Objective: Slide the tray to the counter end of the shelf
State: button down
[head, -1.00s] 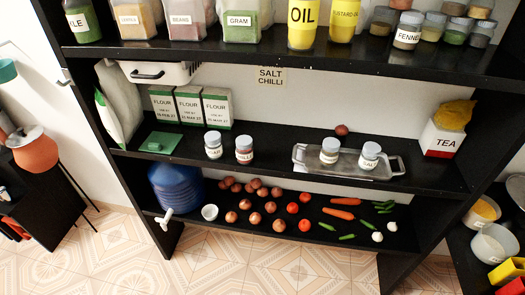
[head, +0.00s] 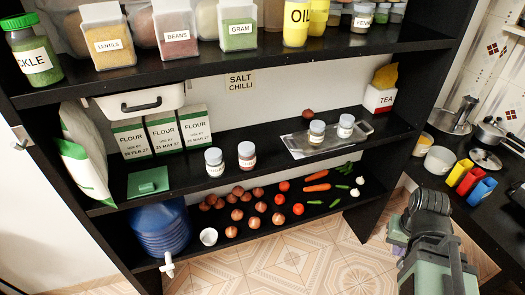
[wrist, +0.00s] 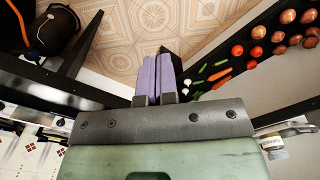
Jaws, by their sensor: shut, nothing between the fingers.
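The silver tray (head: 294,145) lies on the middle shelf (head: 190,178), toward its right end, in the head view. Two jars with grey lids, one (head: 316,132) and another (head: 345,126), stand on it. My gripper (head: 395,243) is at the lower right of the head view, apart from the tray. Its purple fingers show in the wrist view (wrist: 159,62), side by side, shut and empty. They appear over the floor beside the lower shelf.
Two more jars (head: 214,162) stand left of the tray. A TEA box (head: 379,98) is behind its right end, and an onion (head: 308,113) behind it. Vegetables (head: 280,219) lie on the shelf below. The counter (head: 412,172) at right holds pots and coloured containers.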

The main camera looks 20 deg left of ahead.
jog(key=w+a+r+n+t+h+p, duration=0.1)
jog(key=w+a+r+n+t+h, duration=0.15)
jog(key=w+a+n, duration=0.9)
jog(key=w+a+r+n+t+h+p, duration=0.1)
jog(key=w+a+r+n+t+h, duration=0.15)
jog(key=w+a+n, duration=0.9)
jog(key=w+a+r+n+t+h+p, duration=0.1)
jog(key=w+a+r+n, duration=0.25)
jog(key=w, duration=1.45)
jog(key=s+a, duration=1.5)
jog(key=a, duration=0.1)
jog(key=f+b, duration=1)
jog(key=shift+w+d+f+b, duration=0.1)
jog(key=shift+w+f+b, duration=0.1)
jog(key=shift+f+b, duration=0.2)
jog(key=shift+w+d+r+p, duration=0.35)
jog(key=shift+d+r+p, duration=0.05)
